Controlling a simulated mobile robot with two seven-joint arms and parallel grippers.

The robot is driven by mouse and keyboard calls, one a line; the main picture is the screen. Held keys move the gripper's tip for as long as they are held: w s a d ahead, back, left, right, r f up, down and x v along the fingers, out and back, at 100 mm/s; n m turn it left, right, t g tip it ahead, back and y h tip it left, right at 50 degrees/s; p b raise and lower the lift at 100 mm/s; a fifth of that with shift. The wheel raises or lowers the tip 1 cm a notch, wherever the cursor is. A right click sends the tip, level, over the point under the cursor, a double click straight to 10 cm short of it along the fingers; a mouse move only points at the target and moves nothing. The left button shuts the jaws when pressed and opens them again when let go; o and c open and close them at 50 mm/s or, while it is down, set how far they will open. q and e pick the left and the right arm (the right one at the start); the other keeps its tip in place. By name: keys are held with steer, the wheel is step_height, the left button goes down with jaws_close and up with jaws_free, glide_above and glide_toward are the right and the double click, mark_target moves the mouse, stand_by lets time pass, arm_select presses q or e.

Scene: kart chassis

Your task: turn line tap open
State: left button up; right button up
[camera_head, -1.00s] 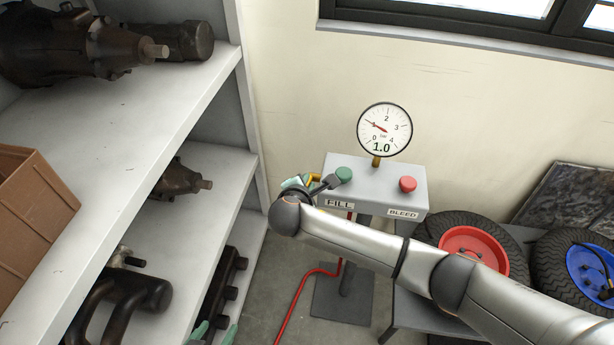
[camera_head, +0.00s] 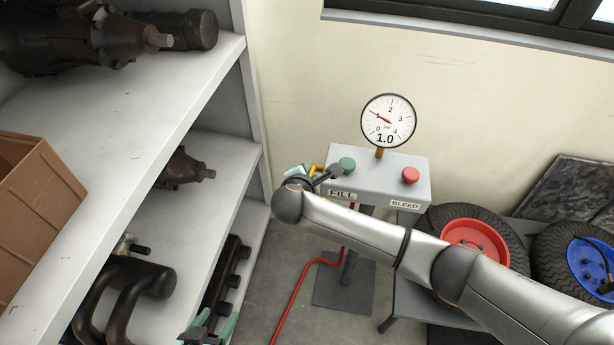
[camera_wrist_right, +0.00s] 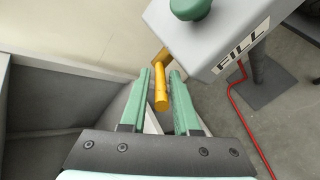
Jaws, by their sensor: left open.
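The yellow line tap (camera_head: 316,168) sticks out from the left side of the grey FILL/BLEED box (camera_head: 385,180). In the right wrist view its yellow handle (camera_wrist_right: 161,88) lies between the two green fingers of my right gripper (camera_wrist_right: 160,85). The fingers stand apart, with a gap visible on each side of the handle. In the head view my right gripper (camera_head: 300,174) is at the box's left end, partly hidden by its own wrist. My left gripper (camera_head: 212,330) is open at the bottom edge, beside the shelf and away from the tap.
A gauge (camera_head: 388,121) reading 1.0 stands on the box, with a green button (camera_head: 347,164) and a red button (camera_head: 410,175). A red hose (camera_head: 300,290) runs down to the floor. Shelves (camera_head: 200,100) with metal parts stand close on the left. Wheels (camera_head: 520,250) lie at right.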

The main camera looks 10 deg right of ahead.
steer(key=p+v, duration=0.1)
steer(key=v, duration=1.1)
steer(key=shift+s+p, duration=0.2)
steer(key=shift+p, duration=0.2)
